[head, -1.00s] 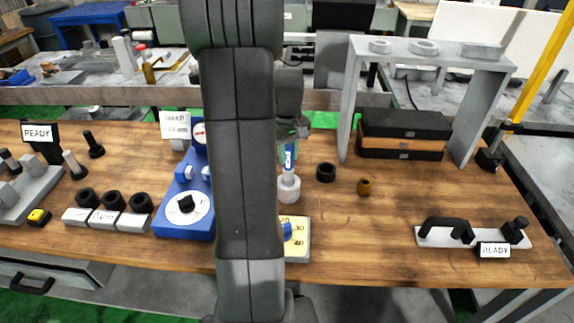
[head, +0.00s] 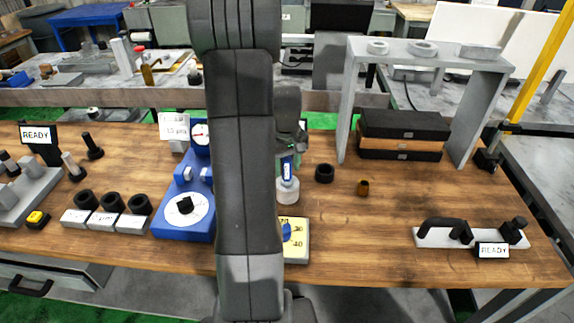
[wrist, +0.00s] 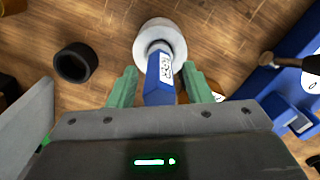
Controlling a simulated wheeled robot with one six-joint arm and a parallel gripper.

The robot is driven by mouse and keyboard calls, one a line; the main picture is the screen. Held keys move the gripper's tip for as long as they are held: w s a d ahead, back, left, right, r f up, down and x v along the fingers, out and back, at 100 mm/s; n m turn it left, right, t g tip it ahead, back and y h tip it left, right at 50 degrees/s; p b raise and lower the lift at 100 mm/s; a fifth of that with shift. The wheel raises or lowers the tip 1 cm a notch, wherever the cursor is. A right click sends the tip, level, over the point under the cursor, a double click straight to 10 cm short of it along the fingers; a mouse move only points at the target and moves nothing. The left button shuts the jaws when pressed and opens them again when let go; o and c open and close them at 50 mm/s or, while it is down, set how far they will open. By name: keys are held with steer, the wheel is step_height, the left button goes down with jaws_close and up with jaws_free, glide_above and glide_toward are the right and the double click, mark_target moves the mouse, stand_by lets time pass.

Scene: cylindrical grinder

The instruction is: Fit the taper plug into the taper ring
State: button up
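The taper plug has a blue, labelled handle, seen in the head view (head: 287,169) and the wrist view (wrist: 160,78). Its grey lower part reaches down into the white taper ring (head: 287,192), which stands on the wooden bench and also shows in the wrist view (wrist: 172,33). The plug looks upright; how deep it sits is hidden. My gripper (wrist: 161,84) has its green fingers on either side of the handle, with a narrow gap visible on each side, so it looks open. In the head view my arm partly hides the gripper.
A black ring (head: 324,172) and a small brown cup (head: 363,187) stand right of the taper ring. A blue gauge fixture (head: 184,222) is on the left. A yellow numbered plate (head: 296,243) lies in front. A grey arch (head: 345,110) stands at the right.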

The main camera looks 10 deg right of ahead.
mark_target(287, 158)
step_height(287, 158, up, 12)
steer(key=shift+r, duration=0.2)
stand_by(0.4)
steer(key=shift+f, duration=0.15)
steer(key=shift+f, duration=4.55)
